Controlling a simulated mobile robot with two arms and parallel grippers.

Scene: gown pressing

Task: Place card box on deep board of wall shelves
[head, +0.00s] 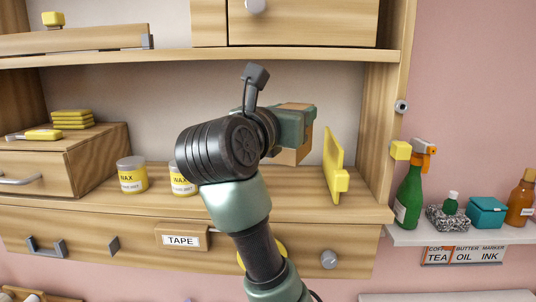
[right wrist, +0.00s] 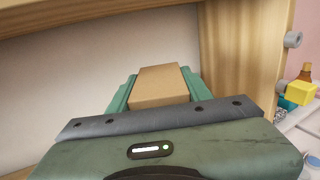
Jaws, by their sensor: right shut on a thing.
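My right gripper (head: 300,128) reaches into the open bay of the wall shelves and is shut on the brown card box (head: 290,157). In the right wrist view the card box (right wrist: 160,88) sits between the two green fingers of the gripper (right wrist: 161,92). The box appears held above the wide lower board (head: 296,187) of the shelves; whether its underside touches anything is hidden. My forearm and wrist cover part of the board and the box. My left gripper is in neither view.
A yellow upright panel (head: 333,165) stands right of the box. Two wax jars (head: 132,174) and a wooden drawer box (head: 70,160) stand left. An upper board (head: 180,58) runs overhead; the right side post (head: 378,130) closes the bay. A side shelf (head: 450,235) holds a green spray bottle (head: 411,195).

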